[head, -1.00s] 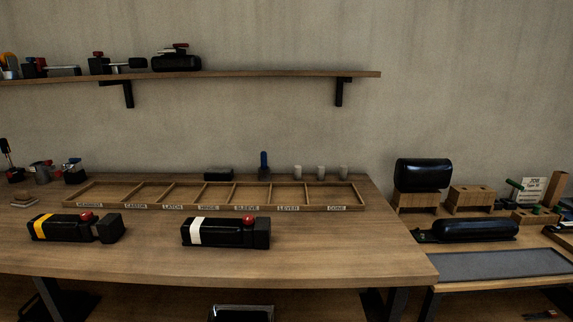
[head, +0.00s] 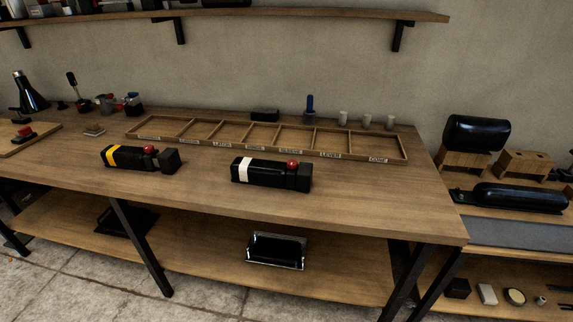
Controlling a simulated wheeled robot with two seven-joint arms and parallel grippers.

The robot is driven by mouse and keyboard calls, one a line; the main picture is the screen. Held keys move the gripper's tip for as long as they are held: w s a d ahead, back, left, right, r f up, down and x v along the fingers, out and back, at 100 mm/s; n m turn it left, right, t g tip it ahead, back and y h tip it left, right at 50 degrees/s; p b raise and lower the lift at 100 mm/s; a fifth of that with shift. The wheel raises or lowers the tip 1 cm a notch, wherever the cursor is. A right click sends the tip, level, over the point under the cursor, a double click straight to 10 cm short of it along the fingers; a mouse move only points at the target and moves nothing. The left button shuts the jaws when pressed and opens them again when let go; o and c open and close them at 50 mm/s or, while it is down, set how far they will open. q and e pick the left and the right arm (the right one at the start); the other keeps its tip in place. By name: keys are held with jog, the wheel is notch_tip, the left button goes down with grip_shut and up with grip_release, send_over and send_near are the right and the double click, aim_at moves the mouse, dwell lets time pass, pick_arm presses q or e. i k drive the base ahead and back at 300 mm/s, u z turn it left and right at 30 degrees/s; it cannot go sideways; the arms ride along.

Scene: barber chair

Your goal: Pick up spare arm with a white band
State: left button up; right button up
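The spare arm with a white band (head: 270,173) lies on the wooden bench in the head view, near the middle. It is a black block-like piece with a white band near its left end and a red knob on top towards the right. A similar black arm with a yellow band (head: 139,158) lies to its left, also with a red knob. Neither of my grippers is in the view.
A long wooden tray (head: 407,150) with labelled compartments lies behind both arms. The bench (head: 390,207) is clear in front of them. A lower shelf (head: 200,240) holds dark items. A second table with a grey mat (head: 510,234) stands at the right.

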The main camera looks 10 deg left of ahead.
aim_at(244, 170)
jog(key=z, duration=0.05)
jog(key=k, duration=0.6)
jog(key=u, duration=0.8)
jog(key=i, duration=1.45)
jog(key=z, duration=0.75)
jog(key=k, duration=0.5)
